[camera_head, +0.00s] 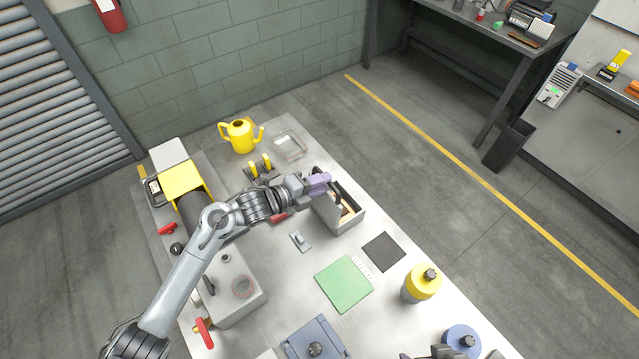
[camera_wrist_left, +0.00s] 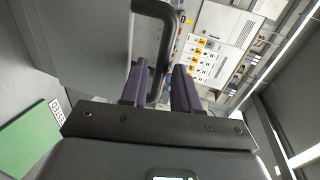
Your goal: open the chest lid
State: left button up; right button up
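The chest (camera_head: 346,224) is a small grey box near the middle of the table in the head view. Its brown inside shows through the top, so the lid stands at least partly open. In the left wrist view the grey lid (camera_wrist_left: 90,45) fills the upper left, with a dark curved handle (camera_wrist_left: 163,50). My left gripper (camera_head: 318,182) is at the chest's upper left edge; its purple fingers (camera_wrist_left: 160,88) lie close on both sides of the handle. A dark part of my right gripper (camera_head: 440,351) shows at the bottom edge of the head view, mostly cut off.
A yellow can (camera_head: 239,136) and a clear tray (camera_head: 290,146) stand behind the chest. A green mat (camera_head: 344,284), a dark mat (camera_head: 383,251) and a yellow-topped container (camera_head: 422,283) lie in front. A pump with a yellow cover (camera_head: 183,180) is at left.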

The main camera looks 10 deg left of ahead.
pick_arm(q)
jog(key=shift+o, duration=0.7)
jog(key=shift+s+a, duration=0.1)
jog(key=b+v, duration=0.1)
jog(key=v, duration=0.9)
jog(key=shift+s+a, duration=0.2)
jog(key=shift+r, duration=0.15)
